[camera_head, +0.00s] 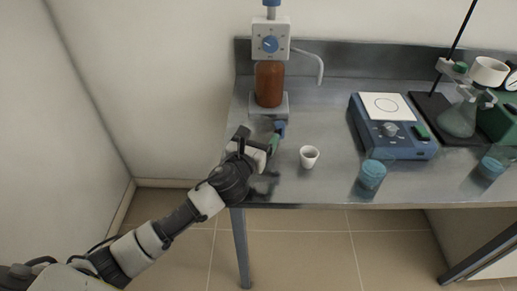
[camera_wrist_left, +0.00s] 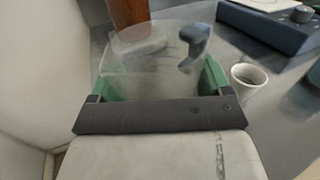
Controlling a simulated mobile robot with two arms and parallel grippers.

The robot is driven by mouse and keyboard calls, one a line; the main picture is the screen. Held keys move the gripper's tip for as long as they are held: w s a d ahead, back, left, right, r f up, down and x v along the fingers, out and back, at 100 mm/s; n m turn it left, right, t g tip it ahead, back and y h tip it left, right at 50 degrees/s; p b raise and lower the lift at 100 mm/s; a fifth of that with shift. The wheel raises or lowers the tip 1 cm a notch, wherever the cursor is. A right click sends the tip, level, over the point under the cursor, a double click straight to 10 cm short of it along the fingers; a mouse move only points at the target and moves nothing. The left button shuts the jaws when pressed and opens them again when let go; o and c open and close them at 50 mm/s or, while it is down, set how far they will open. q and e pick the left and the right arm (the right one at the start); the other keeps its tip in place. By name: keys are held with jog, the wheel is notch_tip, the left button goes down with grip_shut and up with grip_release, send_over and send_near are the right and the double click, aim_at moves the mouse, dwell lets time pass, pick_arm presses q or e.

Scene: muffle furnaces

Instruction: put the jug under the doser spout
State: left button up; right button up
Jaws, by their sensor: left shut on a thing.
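The doser (camera_head: 270,45) stands at the back left of the bench, with a dial head on an amber bottle. Its grey spout (camera_head: 321,68) reaches right and bends down. The jug (camera_wrist_left: 150,52) is clear, with a blue-grey handle (camera_wrist_left: 195,42). My left gripper (camera_wrist_left: 163,85) is shut on it, its green fingertips at either side. In the head view my left gripper (camera_head: 267,146) is in front of the doser base, left of and nearer than the spout. There only the blue handle (camera_head: 280,128) shows clearly; the jug's clear body is hard to make out. My right gripper is not in view.
A small white cup (camera_head: 309,158) stands just right of the left gripper. A flask (camera_head: 459,118) stands by a rod. Bare bench lies under the spout.

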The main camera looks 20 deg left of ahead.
pick_arm(q)
jog(key=shift+f+b, duration=0.45)
jog(key=shift+f, duration=1.5)
jog(key=shift+f, duration=0.1)
jog(key=shift+f, duration=0.15)
jog(key=o, duration=0.8)
jog(key=shift+o, duration=0.2)
jog(key=shift+r, duration=0.3)
jog(key=shift+s+f, duration=0.1)
jog(key=shift+s, duration=0.3)
jog(key=s, duration=0.3)
jog(key=s+a, duration=0.1)
jog(key=s, duration=0.7)
jog(key=shift+s+a+b, duration=0.15)
jog(key=shift+b, duration=0.2)
